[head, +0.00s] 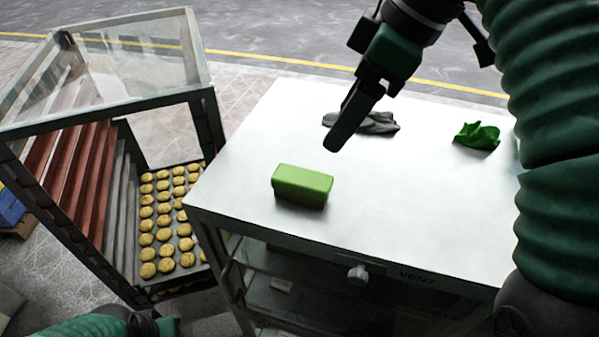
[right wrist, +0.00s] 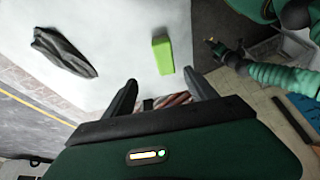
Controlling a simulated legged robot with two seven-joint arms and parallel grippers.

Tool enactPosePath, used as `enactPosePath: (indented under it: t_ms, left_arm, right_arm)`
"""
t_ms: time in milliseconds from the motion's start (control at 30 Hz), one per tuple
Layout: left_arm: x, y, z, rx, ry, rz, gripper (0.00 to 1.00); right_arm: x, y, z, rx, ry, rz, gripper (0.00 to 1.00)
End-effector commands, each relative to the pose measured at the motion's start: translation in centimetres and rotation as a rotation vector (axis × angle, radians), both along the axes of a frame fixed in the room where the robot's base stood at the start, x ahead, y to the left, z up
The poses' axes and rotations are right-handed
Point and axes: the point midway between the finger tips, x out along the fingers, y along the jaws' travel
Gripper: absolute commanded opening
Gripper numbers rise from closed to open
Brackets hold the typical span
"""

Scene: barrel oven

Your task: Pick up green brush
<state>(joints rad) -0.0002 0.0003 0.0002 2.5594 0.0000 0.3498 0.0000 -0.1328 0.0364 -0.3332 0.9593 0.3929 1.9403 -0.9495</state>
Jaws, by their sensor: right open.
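The green brush (head: 302,184) is a block with a bright green body and a darker lower part. It lies on the white top of the oven cabinet (head: 400,220), near its front left. It also shows in the right wrist view (right wrist: 163,55), beyond the fingers. My right gripper (head: 340,135) is above the white top, behind and right of the brush and apart from it. In the right wrist view its two fingers (right wrist: 163,92) are spread with nothing between them. My left gripper shows in the right wrist view (right wrist: 213,45), off the cabinet's edge; its jaws are too small to judge.
A grey cloth (head: 378,123) and a green cloth (head: 478,136) lie farther back on the white top. A rack with a glass top (head: 140,50) and a tray of several cookies (head: 150,283) stands at the left. The white top around the brush is clear.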

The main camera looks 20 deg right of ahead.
Motion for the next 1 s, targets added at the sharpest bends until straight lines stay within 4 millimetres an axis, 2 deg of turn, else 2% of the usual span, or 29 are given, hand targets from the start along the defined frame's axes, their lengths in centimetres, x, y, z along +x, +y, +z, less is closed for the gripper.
enactPosePath:
  t_ms: [33,100,300,433,567,633,733,1000]
  left_arm:
    - [-0.1,0.0,-1.0,0.0,0.001,0.0,0.36]
    - [-0.1,0.0,-1.5,0.0,0.001,0.0,0.36]
    - [-0.1,0.0,-1.7,0.0,0.001,0.001,0.36]
    - [0.0,0.0,-1.6,0.0,0.0,0.001,0.36]
    - [0.0,0.0,-0.5,0.0,0.0,0.0,0.36]
    - [0.0,0.0,0.2,0.0,0.0,0.0,0.36]
    - [0.0,0.0,0.2,0.0,0.0,0.0,0.36]
    - [0.0,0.0,0.1,0.0,0.001,0.0,0.36]
  right_arm:
    - [0.1,0.6,-1.8,0.001,0.003,0.005,0.65]
    - [0.7,1.2,-3.5,0.002,0.004,0.005,0.65]
    - [2.5,2.3,-7.6,0.002,0.008,0.001,0.65]
    - [2.8,2.7,-8.8,0.002,0.006,0.0,0.65]
    - [3.5,3.4,-10.1,0.001,0.01,0.002,0.65]
    - [3.9,4.1,-11.2,0.001,0.01,0.003,0.65]
    - [4.1,4.5,-12.7,0.001,0.005,0.001,0.65]
    - [4.4,4.7,-13.4,0.001,0.004,0.001,0.65]
